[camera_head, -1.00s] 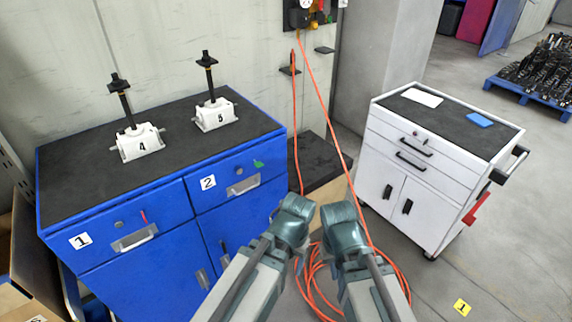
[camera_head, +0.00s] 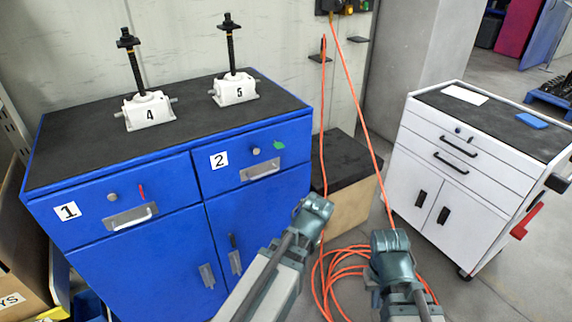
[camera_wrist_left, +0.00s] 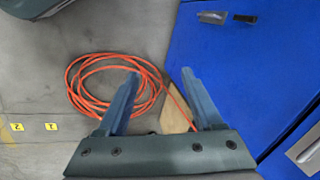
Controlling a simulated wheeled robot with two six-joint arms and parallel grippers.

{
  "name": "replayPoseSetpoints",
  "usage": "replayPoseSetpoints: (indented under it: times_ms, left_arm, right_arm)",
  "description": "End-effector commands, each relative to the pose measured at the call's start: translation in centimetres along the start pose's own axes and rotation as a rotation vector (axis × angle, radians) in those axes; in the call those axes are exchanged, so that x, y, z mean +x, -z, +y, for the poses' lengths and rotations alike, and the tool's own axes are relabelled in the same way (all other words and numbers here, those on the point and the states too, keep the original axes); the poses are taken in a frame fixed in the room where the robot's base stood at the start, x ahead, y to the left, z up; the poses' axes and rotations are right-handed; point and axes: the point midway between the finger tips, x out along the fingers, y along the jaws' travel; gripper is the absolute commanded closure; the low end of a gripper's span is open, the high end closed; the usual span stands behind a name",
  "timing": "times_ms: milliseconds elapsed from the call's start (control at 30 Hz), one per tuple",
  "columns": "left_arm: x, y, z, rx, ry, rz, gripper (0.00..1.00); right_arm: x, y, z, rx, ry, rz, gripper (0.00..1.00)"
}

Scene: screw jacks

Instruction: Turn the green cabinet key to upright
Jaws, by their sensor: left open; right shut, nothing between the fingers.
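The green key (camera_head: 279,145) sits on the front of the blue cabinet (camera_head: 140,235), at the right end of the drawer marked 2. Its flat green head looks tilted, not upright. A round knob or lock (camera_head: 256,151) is to its left. My left gripper (camera_wrist_left: 163,98) is open and empty in the left wrist view, over the floor beside the blue cabinet; its fingers cannot be made out in the head view. My right gripper (camera_head: 393,265) is shut and empty, low at the right of the blue cabinet, its fingertips not clear. Both are well apart from the key.
A red key (camera_head: 141,191) is on drawer 1. Two white screw jacks (camera_head: 149,110) (camera_head: 235,89) stand on the cabinet's dark top. An orange hose (camera_head: 345,265) hangs down and coils on the floor by a black-topped box (camera_head: 350,160). A white cabinet (camera_head: 450,165) stands right.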

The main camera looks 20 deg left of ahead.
Motion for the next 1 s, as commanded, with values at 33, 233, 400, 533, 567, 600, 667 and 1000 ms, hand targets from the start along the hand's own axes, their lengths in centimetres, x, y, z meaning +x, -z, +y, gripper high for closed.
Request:
replayPoseSetpoints:
  times_ms: [33, 233, 400, 533, 567, 600, 667, 1000]
  left_arm:
    - [2.5, 0.4, -1.2, 0.076, 0.073, 0.000, 0.32]
    - [1.0, 2.6, -6.7, 0.507, 0.416, -0.073, 0.32]
    - [-3.6, 5.7, -10.1, 0.926, 0.734, -0.248, 0.32]
    - [-8.3, 8.4, -11.2, 1.217, 0.962, -0.452, 0.32]
    - [-9.3, 8.9, -11.3, 1.270, 1.006, -0.501, 0.32]
    - [-10.5, 9.6, -11.3, 1.333, 1.057, -0.563, 0.32]
    - [-12.2, 10.4, -11.3, 1.408, 1.120, -0.649, 0.32]
    - [-15.5, 12.0, -10.8, 1.543, 1.235, -0.844, 0.32]
  right_arm:
    - [2.5, 0.1, -0.2, 0.000, 0.000, 0.000, 1.00]
    - [3.3, 0.2, -0.3, 0.000, 0.000, 0.000, 1.00]
    - [3.2, 0.2, -0.3, 0.000, 0.000, 0.000, 1.00]
    - [3.2, 0.2, -0.3, 0.000, 0.000, 0.000, 1.00]
    - [3.2, 0.2, -0.3, 0.000, 0.000, 0.000, 1.00]
    - [3.2, 0.2, -0.3, 0.000, 0.000, 0.000, 1.00]
    - [3.2, 0.2, -0.3, 0.000, 0.000, 0.000, 1.00]
    - [3.2, 0.2, -0.3, 0.000, 0.000, 0.000, 1.00]
